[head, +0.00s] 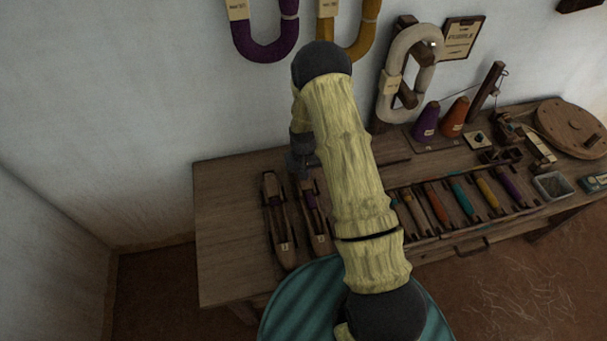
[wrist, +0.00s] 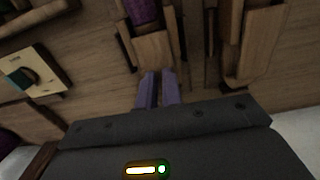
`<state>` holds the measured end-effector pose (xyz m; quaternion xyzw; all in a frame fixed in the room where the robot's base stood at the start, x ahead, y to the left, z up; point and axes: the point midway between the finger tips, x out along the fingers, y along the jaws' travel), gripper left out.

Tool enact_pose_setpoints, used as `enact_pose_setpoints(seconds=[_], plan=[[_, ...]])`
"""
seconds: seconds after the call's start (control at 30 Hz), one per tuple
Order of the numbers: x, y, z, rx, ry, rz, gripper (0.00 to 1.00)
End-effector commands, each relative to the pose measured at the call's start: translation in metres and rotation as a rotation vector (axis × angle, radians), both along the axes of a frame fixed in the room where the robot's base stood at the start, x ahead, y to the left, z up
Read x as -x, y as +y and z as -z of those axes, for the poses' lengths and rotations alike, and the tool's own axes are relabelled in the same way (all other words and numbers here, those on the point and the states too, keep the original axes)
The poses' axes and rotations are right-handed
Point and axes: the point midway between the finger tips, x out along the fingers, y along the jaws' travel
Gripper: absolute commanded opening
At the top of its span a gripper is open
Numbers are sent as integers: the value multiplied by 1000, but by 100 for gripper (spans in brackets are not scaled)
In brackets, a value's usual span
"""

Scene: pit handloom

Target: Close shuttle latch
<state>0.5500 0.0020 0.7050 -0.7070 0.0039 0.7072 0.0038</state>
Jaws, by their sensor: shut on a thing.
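Two wooden shuttles lie side by side on the left part of the bench: a left shuttle (head: 279,222) and a right shuttle (head: 317,240). The right one has purple yarn in its slot, and this yarn (wrist: 144,12) shows at the top of the wrist view. My gripper (wrist: 157,88) is at the end of the purple-yarn shuttle, its fingers close together on a small part there. This looks like the shuttle latch, mostly hidden between the fingers. The other shuttle (wrist: 251,45) is at the right in the wrist view, apart from the fingers.
A rack of coloured bobbins (head: 462,197) lies right of the shuttles. Yarn cones (head: 427,121) and a round wooden disc (head: 571,127) stand farther right. Yarn hanks (head: 266,30) hang on the wall. The bench's left end (head: 225,220) is clear.

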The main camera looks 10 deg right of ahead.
Motion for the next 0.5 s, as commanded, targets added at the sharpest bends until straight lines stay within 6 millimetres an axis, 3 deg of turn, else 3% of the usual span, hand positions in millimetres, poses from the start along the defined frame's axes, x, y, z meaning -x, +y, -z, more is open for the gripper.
enact_pose_setpoints(seconds=[0.13, 0.2, 0.5], plan=[[0, 0, 0, 0, 0, -1, 0], [0, 0, 0, 0, 0, -1, 17], [0, 0, -1, 0, 0, -2, 17]])
